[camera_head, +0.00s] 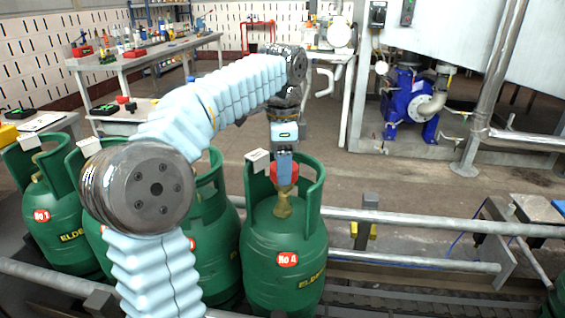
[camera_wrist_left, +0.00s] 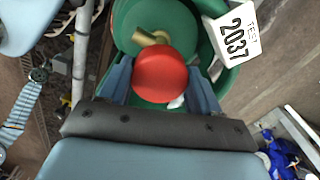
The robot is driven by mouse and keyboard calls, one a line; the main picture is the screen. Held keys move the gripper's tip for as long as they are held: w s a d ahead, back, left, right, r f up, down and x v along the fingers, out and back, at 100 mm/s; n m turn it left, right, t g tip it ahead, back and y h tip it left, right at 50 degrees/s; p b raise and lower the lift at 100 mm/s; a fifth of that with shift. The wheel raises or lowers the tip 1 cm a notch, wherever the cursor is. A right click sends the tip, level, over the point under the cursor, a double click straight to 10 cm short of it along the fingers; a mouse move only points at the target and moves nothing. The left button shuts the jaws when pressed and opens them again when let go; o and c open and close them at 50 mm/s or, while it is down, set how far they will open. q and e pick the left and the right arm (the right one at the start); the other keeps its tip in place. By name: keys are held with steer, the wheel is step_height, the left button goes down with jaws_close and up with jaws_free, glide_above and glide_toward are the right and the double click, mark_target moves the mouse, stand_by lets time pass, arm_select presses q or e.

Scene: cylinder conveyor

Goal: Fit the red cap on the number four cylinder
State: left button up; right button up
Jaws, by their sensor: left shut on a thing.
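The number four cylinder (camera_head: 284,248) is green and stands upright on the conveyor, with a red "No 4" label. Its brass valve (camera_head: 284,206) rises inside the collar. The red cap (camera_head: 285,174) is at the top of that valve in the head view; I cannot tell whether it is seated. My left gripper (camera_head: 285,168) points down inside the collar, shut on the cap. In the left wrist view the red cap (camera_wrist_left: 160,74) sits between the fingers of my left gripper (camera_wrist_left: 162,85), and part of the brass valve (camera_wrist_left: 148,38) shows beyond it. My right gripper is not in view.
Several other green cylinders stand to the left, including the No 1 cylinder (camera_head: 50,225), partly behind my left arm. A metal rail (camera_head: 430,222) runs along the conveyor. A white "2037" tag (camera_wrist_left: 232,35) hangs at the collar. A workbench (camera_head: 145,58) stands at the back left.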

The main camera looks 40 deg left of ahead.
arm_select(q)
steer(key=shift+f+b, duration=1.15)
steer(key=shift+f, duration=0.65)
steer(key=o, duration=1.1)
step_height(320, 180, up, 14)
steer(key=p, duration=0.5)
steer(key=shift+f, duration=0.1)
